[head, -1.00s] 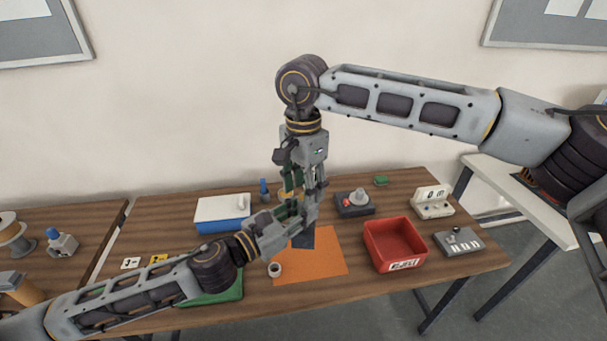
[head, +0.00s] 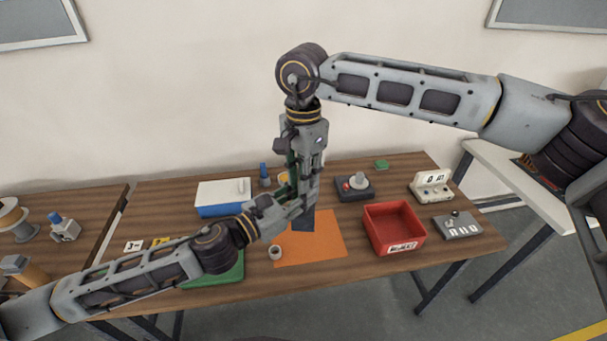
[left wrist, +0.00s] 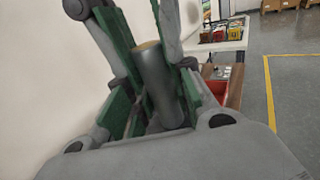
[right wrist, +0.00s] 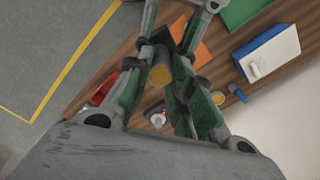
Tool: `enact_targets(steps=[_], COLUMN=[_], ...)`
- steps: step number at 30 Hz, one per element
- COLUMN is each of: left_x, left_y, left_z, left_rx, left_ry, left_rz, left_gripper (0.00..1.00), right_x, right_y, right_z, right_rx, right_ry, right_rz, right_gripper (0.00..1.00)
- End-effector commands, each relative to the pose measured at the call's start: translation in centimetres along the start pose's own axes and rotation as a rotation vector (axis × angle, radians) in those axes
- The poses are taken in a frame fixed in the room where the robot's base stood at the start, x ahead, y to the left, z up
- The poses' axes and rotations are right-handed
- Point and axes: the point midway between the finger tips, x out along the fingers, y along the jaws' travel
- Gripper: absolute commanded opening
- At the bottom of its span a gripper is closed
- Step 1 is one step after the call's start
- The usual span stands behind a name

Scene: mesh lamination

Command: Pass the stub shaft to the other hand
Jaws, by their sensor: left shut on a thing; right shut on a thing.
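The stub shaft is a dark grey cylinder with a tan end face. It shows between green-padded fingers in the left wrist view (left wrist: 160,85) and in the right wrist view (right wrist: 160,72). My left gripper (head: 296,206) comes in from the side and is shut on the shaft. My right gripper (head: 304,192) points down from above and is shut on the same shaft. The two grippers meet above the orange mat (head: 328,242). In the head view the fingers largely hide the shaft.
A red bin (head: 412,245) stands right of the mat. Behind are a blue-and-white box (head: 222,197) and a dark device with a round top (head: 355,187). A grey switch box (head: 458,226) sits at right.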

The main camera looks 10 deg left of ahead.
Motion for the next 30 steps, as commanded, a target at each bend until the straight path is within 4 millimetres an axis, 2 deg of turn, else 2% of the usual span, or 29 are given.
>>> enact_targets(steps=[3, 4, 9, 22, 30], left_x=[0.0, 0.0, 0.0, 0.0, -0.3], left_y=[0.0, 0.0, 0.0, 0.0, 0.1], left_z=[0.2, 0.2, 0.1, -0.1, -1.3], left_rx=[0.001, 0.001, 0.001, -0.003, -0.032], left_ry=[-0.003, -0.003, -0.002, 0.002, 0.016], left_rz=[-0.001, -0.001, -0.001, -0.007, -0.075], left_gripper=[0.00, 0.27, 0.48, 0.48, 0.48], right_x=[0.0, -0.1, -0.1, -0.1, -0.1], right_y=[0.0, 0.0, 0.0, 0.0, 0.0], right_z=[0.0, 0.0, 0.0, 0.0, 0.0], right_rx=[0.001, 0.001, 0.001, 0.000, 0.000], right_ry=[0.000, 0.000, 0.000, 0.000, 0.000], right_rz=[-0.001, -0.002, -0.002, -0.002, -0.002], right_gripper=[0.00, 0.00, 0.00, 0.00, 0.00])
